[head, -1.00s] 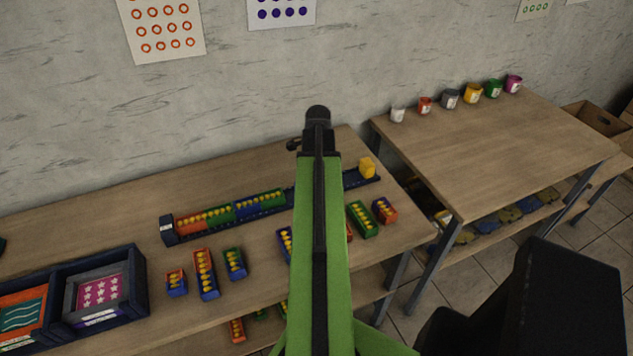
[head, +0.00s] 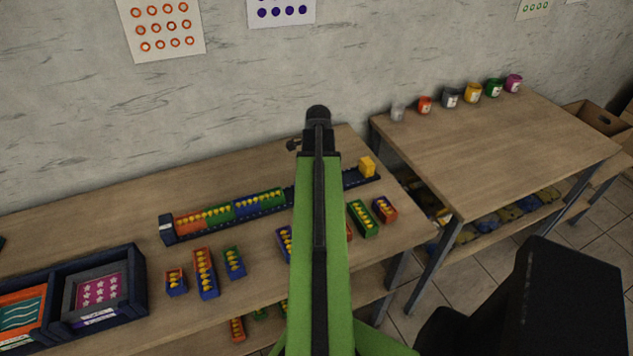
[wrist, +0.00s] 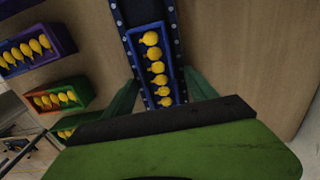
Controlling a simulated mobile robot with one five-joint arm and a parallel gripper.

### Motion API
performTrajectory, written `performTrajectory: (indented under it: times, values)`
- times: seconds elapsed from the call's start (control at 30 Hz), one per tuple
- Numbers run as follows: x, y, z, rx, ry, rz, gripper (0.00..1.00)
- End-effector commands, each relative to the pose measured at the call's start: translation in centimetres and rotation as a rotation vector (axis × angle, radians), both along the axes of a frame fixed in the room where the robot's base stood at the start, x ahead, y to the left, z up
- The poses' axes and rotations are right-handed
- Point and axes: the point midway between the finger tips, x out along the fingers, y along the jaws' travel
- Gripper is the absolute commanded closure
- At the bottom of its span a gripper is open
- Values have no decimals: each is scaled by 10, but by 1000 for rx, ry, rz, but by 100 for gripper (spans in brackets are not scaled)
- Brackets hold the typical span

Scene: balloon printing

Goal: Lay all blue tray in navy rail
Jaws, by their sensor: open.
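The navy rail (head: 166,231) lies along the table; it also shows in the wrist view (wrist: 117,14). In the head view it holds a red tray (head: 190,226), a green tray (head: 221,215) and a blue tray (head: 262,203) with yellow pieces. In the wrist view a blue tray (wrist: 133,57) with a row of yellow pieces sits in the rail, bare rail beyond it. My gripper (wrist: 160,88) is open, a finger on each side of this tray; contact cannot be told. In the head view my arm hides the gripper and part of the rail. Another blue tray (head: 284,243) lies in front, partly hidden.
In front of the rail lie an orange-and-blue tray (head: 205,272), a small red-and-blue tray (head: 176,283), a green-and-blue tray (head: 234,263), and a green tray (head: 363,219). A yellow block (head: 367,167) is at the rail's right end. Dark crates (head: 140,285) stand left.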

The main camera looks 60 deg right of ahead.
Motion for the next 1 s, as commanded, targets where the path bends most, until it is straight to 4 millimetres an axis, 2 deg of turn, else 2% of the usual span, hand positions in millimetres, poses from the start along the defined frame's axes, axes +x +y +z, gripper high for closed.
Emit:
performTrajectory:
  times: [0.2, 0.37, 1.0]
  values:
    - [0, 0, 3, 0, 0, 0, 34]
    - [0, 0, 20, 0, 0, 0, 34]
    - [1, 0, 158, 0, 0, 0, 34]
